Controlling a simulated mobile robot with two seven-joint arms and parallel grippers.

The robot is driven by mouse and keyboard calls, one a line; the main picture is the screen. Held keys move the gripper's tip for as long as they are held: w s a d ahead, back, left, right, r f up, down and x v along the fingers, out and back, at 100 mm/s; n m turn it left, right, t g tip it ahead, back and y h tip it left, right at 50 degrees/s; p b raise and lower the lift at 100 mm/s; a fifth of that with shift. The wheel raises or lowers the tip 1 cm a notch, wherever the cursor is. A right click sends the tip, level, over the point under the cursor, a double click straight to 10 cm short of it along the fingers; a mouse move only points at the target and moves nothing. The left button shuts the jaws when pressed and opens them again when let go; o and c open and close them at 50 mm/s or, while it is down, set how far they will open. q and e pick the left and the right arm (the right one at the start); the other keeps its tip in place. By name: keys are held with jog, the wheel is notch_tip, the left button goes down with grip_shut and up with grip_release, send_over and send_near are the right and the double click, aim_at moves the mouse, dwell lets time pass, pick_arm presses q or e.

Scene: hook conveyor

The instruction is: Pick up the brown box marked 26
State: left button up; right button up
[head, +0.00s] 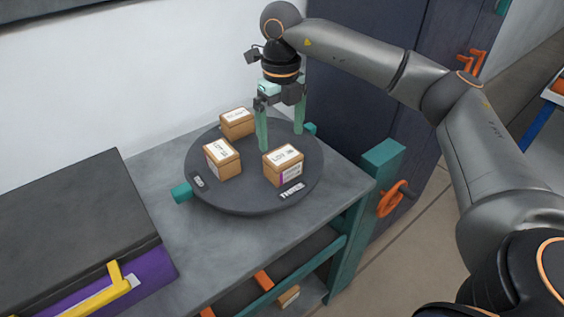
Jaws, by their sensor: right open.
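Three brown boxes with white labels stand on a dark round turntable (240,197). One box (283,166) is at the right, with a purple patch on its side; its label may end in 26, but the print is too small to be sure. Another box (222,159) is at the left and a third box (237,123) is at the back; I cannot read their labels. My right gripper (281,142) is open and points down, its pale green fingers just behind the right box in the picture. Nothing is between the fingers. My left gripper is out of view.
The turntable sits on a grey table (155,165) with a teal post (383,160) and an orange handwheel (392,197) at its right. A dark case (75,215) with purple and yellow parts stands at the left. A white wall is behind.

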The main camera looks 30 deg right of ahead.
aim_at(281, 154)
jog(key=shift+s+f+p, duration=0.1)
jog(key=shift+f+p, duration=0.3)
jog(key=shift+f, duration=3.1)
jog(key=c, duration=1)
jog(key=shift+c, duration=0.4)
jog(key=shift+r, duration=0.15)
